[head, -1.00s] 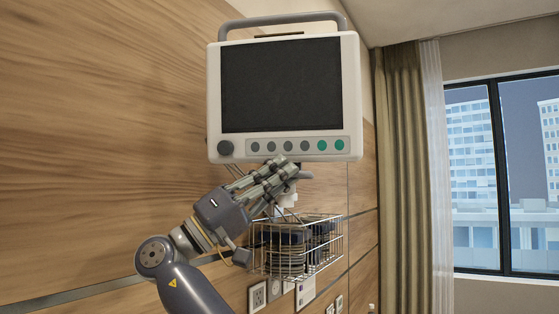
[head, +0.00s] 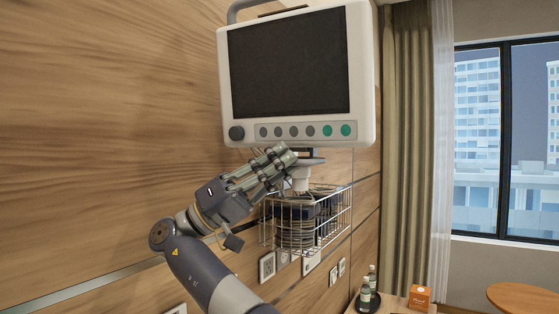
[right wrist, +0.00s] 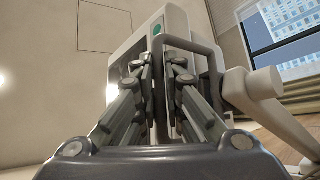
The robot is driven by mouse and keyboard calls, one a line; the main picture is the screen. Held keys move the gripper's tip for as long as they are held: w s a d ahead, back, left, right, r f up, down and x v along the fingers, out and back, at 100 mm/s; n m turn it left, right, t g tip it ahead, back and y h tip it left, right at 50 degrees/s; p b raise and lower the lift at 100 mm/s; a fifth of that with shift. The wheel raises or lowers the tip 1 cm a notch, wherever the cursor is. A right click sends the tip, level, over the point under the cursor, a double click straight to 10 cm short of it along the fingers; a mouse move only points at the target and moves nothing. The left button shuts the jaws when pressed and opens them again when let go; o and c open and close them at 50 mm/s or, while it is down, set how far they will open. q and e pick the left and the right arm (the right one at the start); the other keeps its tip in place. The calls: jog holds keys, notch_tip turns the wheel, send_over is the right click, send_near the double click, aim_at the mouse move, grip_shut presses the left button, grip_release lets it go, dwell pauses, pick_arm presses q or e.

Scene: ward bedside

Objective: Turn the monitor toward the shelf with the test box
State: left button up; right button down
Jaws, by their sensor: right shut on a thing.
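The monitor (head: 362,75) is a white box with a dark blank screen, a knob and a row of grey and green buttons. It sits on a pale arm mount by the wood wall, its screen facing me and turned slightly left. A small orange box (head: 420,298), perhaps the test box, stands on a pale wooden shelf (head: 385,309) at the lower right. My left gripper is not in view.
A wire basket (head: 340,222) with dark coiled items hangs just below the monitor and close to my right gripper. Small bottles (head: 367,288) stand on a dark tray beside the orange box. A round wooden table (head: 525,298), a curtain (head: 408,160) and a window are at right.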

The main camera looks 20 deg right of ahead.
jog(key=c, duration=1.7)
grip_release()
